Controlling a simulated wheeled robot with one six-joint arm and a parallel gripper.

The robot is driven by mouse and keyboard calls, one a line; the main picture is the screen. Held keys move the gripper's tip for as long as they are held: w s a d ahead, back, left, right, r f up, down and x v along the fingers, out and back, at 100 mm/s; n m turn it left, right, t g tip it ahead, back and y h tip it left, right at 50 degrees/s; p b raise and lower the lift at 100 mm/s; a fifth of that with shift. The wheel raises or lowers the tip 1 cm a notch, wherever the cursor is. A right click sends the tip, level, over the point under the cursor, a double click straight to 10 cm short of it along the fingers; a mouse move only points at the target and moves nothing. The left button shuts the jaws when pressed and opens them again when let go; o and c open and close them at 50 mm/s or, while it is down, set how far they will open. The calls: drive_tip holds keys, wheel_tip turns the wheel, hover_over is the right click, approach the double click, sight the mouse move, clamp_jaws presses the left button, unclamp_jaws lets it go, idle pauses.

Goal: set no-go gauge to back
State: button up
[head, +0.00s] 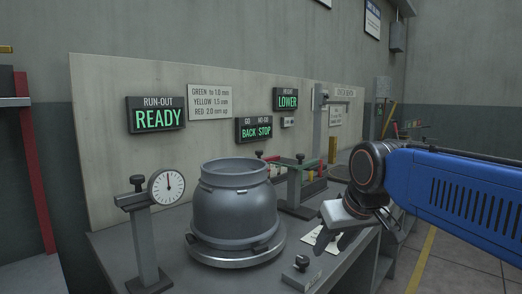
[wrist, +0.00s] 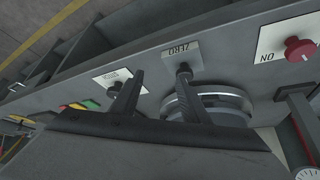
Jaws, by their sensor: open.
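The go/no-go sign (head: 254,130) on the back board reads BACK STOP in green. Below it stands a fixture with a green top bar (head: 293,161) and dark knobs, behind and right of the grey cylinder (head: 235,212). I cannot tell which part is the no-go gauge or how it is set. My gripper (head: 329,240) is open and empty above the bench's front right edge, apart from that fixture. Its two dark fingers (wrist: 160,100) show in the wrist view, with a ZERO label (wrist: 180,50) and a round metal part (wrist: 220,103) beyond them.
A dial gauge (head: 168,186) on a stand is at left under the READY sign (head: 156,116). A block with a black knob (head: 302,263) sits at the bench front. The wrist view shows a red knob (wrist: 299,49) at right.

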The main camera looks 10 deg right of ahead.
drive_tip(key=w+a+r+n+t, duration=0.1)
drive_tip(key=w+a+r, duration=0.2)
drive_tip(key=w+r, duration=1.35)
drive_tip(key=n+t+y, duration=0.1)
drive_tip(key=t+y, duration=0.1)
approach(261, 151)
drive_tip(key=x, duration=0.9)
drive_tip(key=shift+w+a+r, duration=0.2)
drive_tip(key=shift+w+r, duration=0.1)
